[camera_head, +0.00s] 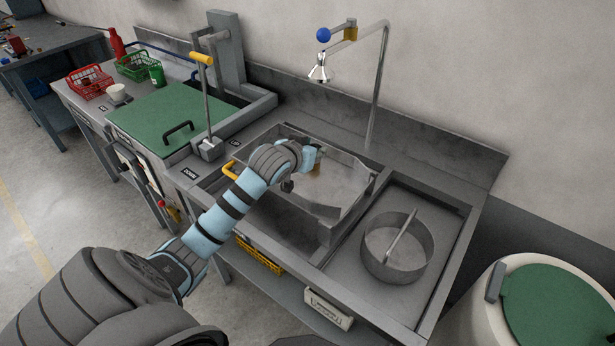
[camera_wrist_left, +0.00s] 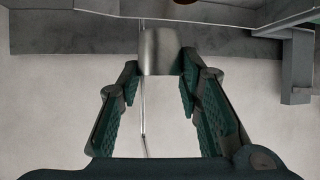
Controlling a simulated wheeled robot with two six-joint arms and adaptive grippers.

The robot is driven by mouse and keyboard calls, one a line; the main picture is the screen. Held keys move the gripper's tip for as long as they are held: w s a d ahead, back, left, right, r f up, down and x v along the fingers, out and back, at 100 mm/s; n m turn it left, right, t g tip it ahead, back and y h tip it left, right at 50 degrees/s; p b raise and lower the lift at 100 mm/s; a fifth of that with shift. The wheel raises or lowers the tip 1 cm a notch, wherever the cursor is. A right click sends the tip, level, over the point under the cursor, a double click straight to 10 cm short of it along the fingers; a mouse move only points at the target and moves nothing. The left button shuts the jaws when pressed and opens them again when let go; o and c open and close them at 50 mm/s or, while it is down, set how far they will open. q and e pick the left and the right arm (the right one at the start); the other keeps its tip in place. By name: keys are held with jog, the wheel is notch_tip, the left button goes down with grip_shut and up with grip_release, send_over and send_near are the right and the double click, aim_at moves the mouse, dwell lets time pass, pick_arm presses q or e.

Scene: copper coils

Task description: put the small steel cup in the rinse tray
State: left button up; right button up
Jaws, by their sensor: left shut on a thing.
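My left gripper (camera_head: 314,158) reaches in over the grey basin area in the head view. In the left wrist view, the fingers (camera_wrist_left: 159,78) are shut on the small steel cup (camera_wrist_left: 161,50), a plain grey cylinder held between the fingertips. In the head view the cup is mostly hidden by the gripper and hard to make out. The grey rinse tray (camera_head: 312,205), with sloping walls, lies below and around the gripper in that view. I cannot tell the cup's height above it. My right gripper is not in view.
A tap with a blue knob (camera_head: 323,35) stands behind the basin. A round steel pan (camera_head: 422,262) with a bar sits at right. Left are a green lid (camera_head: 160,108), a yellow-topped lever (camera_head: 206,95), a red basket (camera_head: 88,82) and a white cup (camera_head: 116,93).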

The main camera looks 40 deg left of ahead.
pick_arm(q)
notch_tip(320, 180, down, 12)
jog(key=shift+r+b, duration=0.1)
jog(key=shift+b, duration=0.65)
jog(key=o, duration=1)
jog(key=shift+s+d+r, duration=0.1)
jog(key=shift+s+r, duration=0.2)
jog(key=p+v, duration=0.2)
jog(key=v, duration=0.9)
jog(key=shift+s+f, duration=0.1)
jog(key=shift+s, duration=0.05)
